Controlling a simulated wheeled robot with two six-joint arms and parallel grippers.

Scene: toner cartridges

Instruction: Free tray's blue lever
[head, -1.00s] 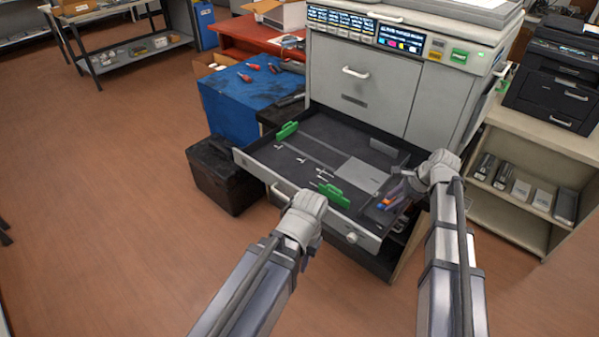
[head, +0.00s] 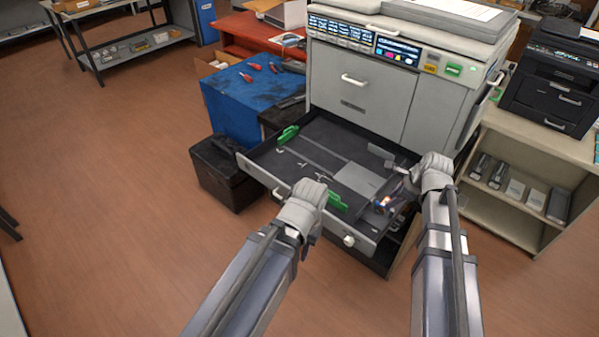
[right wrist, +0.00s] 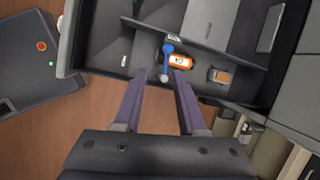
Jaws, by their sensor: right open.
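The tray (head: 257,169) is a grey drawer pulled out of the large printer. The blue lever (right wrist: 168,48) stands in the tray's near right compartment in the right wrist view, beside an orange part (right wrist: 180,62) with a white label. In the head view the lever is small and partly covered by my right gripper (head: 397,188). That gripper is open, with its two fingers spread and the lever ahead of the gap between them. My left gripper (head: 318,185) is over the tray's front edge; its fingers are mostly hidden behind the hand.
Green guides (head: 288,135) stand in the tray, with small white pieces on its floor. The printer body (head: 372,95) rises behind. A black box (head: 222,175) and a blue-covered table (head: 235,105) are at left; a shelf (head: 525,155) is at right. The floor in front is clear.

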